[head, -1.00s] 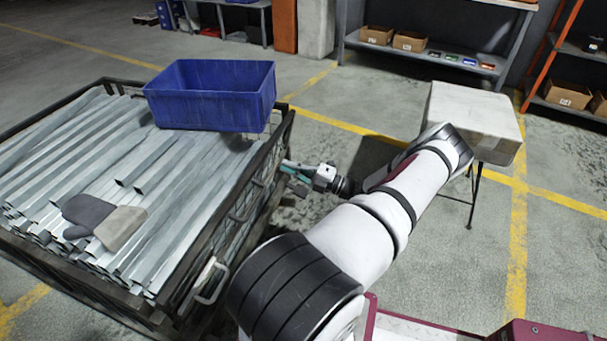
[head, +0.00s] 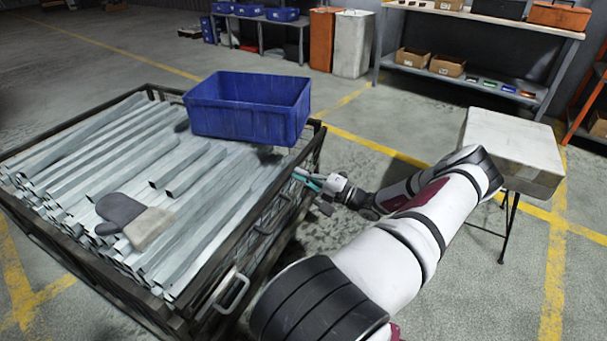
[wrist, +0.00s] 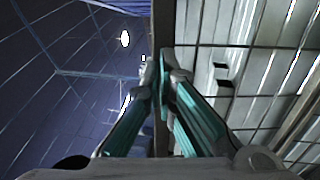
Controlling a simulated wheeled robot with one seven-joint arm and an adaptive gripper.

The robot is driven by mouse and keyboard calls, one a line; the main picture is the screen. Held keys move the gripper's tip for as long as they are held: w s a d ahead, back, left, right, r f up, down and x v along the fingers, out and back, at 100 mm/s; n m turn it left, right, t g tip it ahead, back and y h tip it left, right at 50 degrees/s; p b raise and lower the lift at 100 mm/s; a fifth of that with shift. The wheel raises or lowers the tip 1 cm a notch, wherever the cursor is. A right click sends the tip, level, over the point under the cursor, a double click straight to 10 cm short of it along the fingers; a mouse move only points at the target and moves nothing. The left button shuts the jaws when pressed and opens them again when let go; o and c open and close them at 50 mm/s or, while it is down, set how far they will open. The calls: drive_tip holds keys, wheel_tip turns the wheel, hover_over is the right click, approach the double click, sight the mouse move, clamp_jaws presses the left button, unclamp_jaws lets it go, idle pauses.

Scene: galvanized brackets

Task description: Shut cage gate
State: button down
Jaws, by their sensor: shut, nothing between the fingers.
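The cage (head: 98,284) is a dark metal frame full of galvanized profiles, at the left of the head view. Its right side carries a mesh gate (head: 262,228) with a light handle (head: 233,294) near the front corner. The gate stands roughly upright along that side; I cannot tell whether it is fully flush or latched. My gripper (head: 304,177), with teal fingers, is at the far part of this side, near the top rail. In the wrist view my fingertips (wrist: 164,68) are together and empty, in front of a dark bar (wrist: 163,25). Contact is unclear.
A blue bin (head: 248,112) sits on the profiles at the far right corner of the cage, close to my gripper. A grey glove (head: 122,212) lies on the profiles. A pale box on a stand (head: 512,150) is right of my arm. Floor between is clear.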

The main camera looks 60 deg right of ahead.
sight(290, 167)
drive_tip(key=w+r+g+p, duration=0.1)
drive_tip(key=w+p, duration=0.1)
drive_tip(key=p, duration=0.1)
drive_tip(key=shift+w+r, duration=0.1)
drive_tip(key=shift+r, duration=0.05)
drive_tip(key=shift+w+g+p, duration=0.7)
drive_tip(key=shift+w+p, duration=0.15)
drive_tip(key=shift+p, duration=0.15)
drive_tip(key=shift+w, duration=0.15)
